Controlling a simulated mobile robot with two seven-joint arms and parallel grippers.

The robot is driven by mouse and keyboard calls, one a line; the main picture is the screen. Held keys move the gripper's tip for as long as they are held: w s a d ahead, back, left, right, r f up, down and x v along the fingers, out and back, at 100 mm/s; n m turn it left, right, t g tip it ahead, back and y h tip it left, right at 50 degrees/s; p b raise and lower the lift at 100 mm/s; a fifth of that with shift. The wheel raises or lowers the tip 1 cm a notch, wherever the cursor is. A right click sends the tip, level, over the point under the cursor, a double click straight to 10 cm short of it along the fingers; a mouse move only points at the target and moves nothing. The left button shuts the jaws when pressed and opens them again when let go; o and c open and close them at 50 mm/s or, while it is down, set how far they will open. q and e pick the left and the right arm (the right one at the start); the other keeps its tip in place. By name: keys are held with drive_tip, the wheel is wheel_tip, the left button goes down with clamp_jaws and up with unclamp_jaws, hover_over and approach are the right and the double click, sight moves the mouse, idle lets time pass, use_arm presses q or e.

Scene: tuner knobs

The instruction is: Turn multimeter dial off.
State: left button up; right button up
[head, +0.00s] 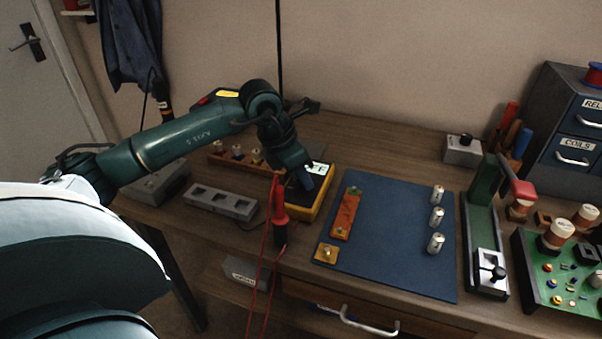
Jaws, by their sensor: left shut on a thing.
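The yellow multimeter (318,208) lies on the bench left of the blue mat, its pale display at its far end. My left gripper (306,182) reaches down over the multimeter's face and is shut on the dial, which the fingers and wrist hide. I cannot tell which way the dial points. Red and black test probes (279,212) with red leads hang at the multimeter's left side, close to my gripper. My right gripper is not in view.
The blue mat (390,255) holds an orange strip (346,213), a small tan block (326,253) and three metal cylinders (436,218). A green lever press (484,225) and a green board (560,285) stand right. A grey slotted block (220,202) lies left.

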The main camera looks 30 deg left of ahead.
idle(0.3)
use_arm(q)
drive_tip(key=o, duration=1)
drive_tip(key=v, duration=1.3)
drive_tip(key=shift+r, duration=0.2)
drive_tip(key=shift+r+p, duration=0.1)
drive_tip(key=shift+p, duration=0.25)
